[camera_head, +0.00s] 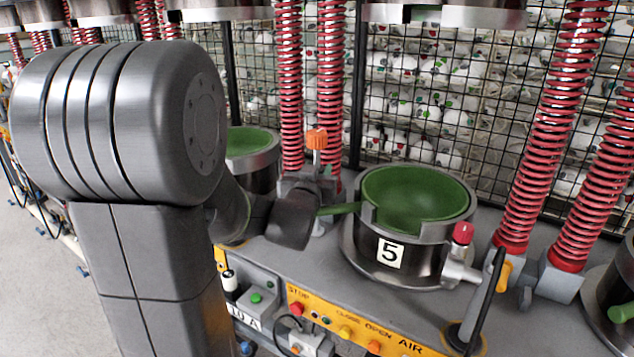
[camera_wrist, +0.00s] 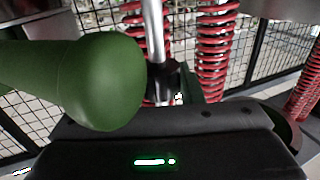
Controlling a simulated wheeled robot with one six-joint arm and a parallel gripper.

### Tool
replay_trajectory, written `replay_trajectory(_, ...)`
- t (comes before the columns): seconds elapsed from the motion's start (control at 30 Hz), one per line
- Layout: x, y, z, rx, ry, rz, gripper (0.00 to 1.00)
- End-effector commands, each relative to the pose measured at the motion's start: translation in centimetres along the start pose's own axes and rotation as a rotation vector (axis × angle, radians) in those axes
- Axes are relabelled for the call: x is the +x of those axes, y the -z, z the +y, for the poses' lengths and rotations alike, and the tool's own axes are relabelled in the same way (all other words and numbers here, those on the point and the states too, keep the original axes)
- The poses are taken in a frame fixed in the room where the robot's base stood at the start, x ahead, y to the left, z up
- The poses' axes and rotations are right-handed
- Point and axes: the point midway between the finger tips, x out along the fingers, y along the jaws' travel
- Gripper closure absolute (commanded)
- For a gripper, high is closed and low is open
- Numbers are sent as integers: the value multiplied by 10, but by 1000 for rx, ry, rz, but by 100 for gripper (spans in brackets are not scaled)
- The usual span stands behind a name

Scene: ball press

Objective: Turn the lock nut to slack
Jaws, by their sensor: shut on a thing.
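My gripper (camera_head: 308,182) is at the metal rod (camera_head: 317,160) with the orange knob (camera_head: 316,138), left of the mould marked 5 (camera_head: 400,250). In the wrist view, the bright rod (camera_wrist: 154,30) rises from between the dark jaws (camera_wrist: 163,82). The jaws are shut around its lower part, where the lock nut sits; the nut itself is mostly hidden.
Red springs (camera_head: 289,80) stand close behind my gripper, with a wire mesh fence (camera_head: 480,90) behind them. A valve with a red cap (camera_head: 463,233) and a black lever (camera_head: 488,295) are at the mould's right. A button panel (camera_head: 345,325) runs along the front.

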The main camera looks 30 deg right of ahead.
Motion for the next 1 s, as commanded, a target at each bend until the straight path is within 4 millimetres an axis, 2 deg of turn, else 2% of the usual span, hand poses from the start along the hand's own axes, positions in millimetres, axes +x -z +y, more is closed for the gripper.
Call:
replay_trajectory(0.07,-1,-7,2,-2,30,3,89)
replay_trajectory(1.0,0,2,2,5,463,-5,89)
